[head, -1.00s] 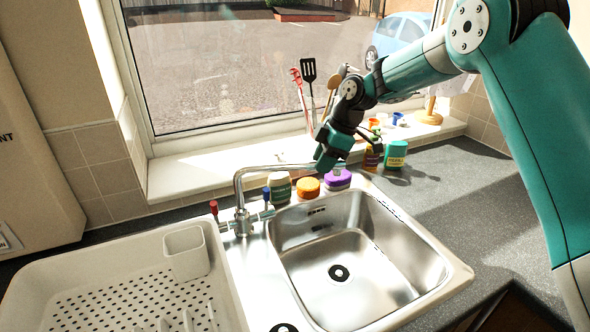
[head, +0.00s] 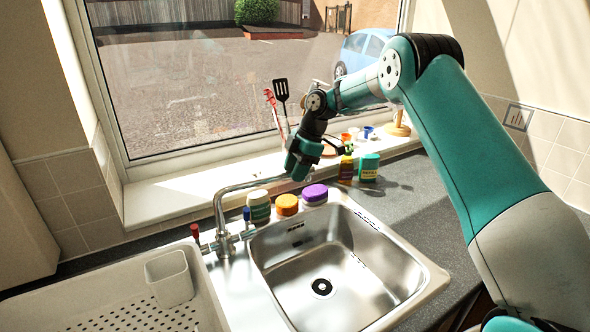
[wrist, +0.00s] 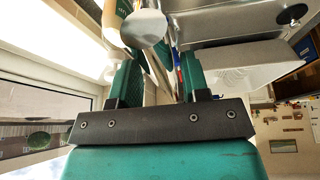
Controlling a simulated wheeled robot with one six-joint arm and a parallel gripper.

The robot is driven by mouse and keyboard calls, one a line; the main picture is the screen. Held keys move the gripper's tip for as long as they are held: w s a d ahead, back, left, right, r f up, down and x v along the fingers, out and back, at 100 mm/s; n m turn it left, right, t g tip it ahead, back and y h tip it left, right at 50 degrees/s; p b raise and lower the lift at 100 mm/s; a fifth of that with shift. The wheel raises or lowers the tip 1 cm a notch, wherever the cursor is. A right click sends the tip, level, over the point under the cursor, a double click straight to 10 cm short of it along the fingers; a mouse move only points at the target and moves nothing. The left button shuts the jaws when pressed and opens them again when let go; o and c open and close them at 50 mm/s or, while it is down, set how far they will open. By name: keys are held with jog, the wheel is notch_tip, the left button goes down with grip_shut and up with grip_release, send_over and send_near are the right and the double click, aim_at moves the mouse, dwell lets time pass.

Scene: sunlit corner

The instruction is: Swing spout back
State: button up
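The silver tap's spout (head: 250,184) rises at the back left of the sink and reaches right along the sink's back edge. The tap has a red-topped and a blue-topped handle beside its base. My gripper (head: 298,172) is at the spout's far end, which it partly hides in the head view. In the wrist view my gripper (wrist: 163,75) has its two green fingers apart, with the spout (wrist: 166,60) running between them. A gap shows beside the spout, so the fingers look open around it. Contact cannot be made out.
Jars with green, orange (head: 287,205) and purple (head: 315,194) lids stand close behind the sink (head: 345,262). Bottles and utensils stand by the window to the right. A white drying rack (head: 110,300) is at the left. The basin is empty.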

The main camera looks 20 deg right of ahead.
jog(key=shift+o, duration=0.7)
jog(key=p+v, duration=0.8)
jog(key=v, duration=0.9)
jog(key=shift+r, duration=0.2)
